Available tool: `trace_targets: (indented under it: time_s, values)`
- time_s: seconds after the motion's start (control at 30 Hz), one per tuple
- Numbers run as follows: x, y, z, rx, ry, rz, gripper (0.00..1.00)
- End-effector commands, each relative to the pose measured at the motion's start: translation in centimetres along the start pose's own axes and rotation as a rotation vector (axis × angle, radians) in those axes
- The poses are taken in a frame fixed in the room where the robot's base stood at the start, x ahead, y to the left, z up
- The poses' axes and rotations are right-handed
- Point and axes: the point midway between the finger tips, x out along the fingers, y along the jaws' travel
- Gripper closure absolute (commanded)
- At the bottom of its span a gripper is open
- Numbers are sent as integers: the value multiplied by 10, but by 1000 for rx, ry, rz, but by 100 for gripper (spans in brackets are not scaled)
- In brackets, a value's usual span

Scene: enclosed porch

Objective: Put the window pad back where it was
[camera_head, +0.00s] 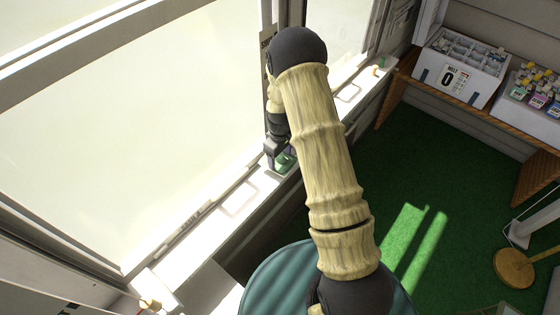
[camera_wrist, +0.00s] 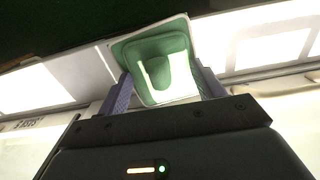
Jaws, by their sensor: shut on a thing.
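The window pad (camera_wrist: 171,52) looks like a green square block with a rounded raised part, on a pale square backing. My gripper (camera_wrist: 163,88) is shut on it, one finger at each side, in the wrist view. In the head view the green pad (camera_head: 284,162) shows under my gripper (camera_head: 274,150), at the window sill (camera_head: 215,212). I cannot tell whether the pad touches the sill. Thin pale rectangular outlines mark the sill, one (camera_head: 240,199) nearer and another (camera_head: 349,93) farther along. My arm hides part of the sill.
The window frame rises close beside my gripper. A green round ribbed table top (camera_head: 270,285) lies below my arm. A white box (camera_head: 462,66) and colored bottles (camera_head: 535,85) stand on a wooden shelf at the right. Green carpet (camera_head: 430,180) is mostly clear.

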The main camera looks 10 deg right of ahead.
Motion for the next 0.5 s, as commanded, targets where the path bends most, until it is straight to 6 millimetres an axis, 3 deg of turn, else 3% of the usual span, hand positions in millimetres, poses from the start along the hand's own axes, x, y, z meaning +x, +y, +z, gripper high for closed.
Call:
trace_targets:
  time_s: [0.27, 0.5]
  values:
    - [1, 0, 0, 0, 0, 0, 51]
    - [27, 0, 1, 0, -3, -2, 51]
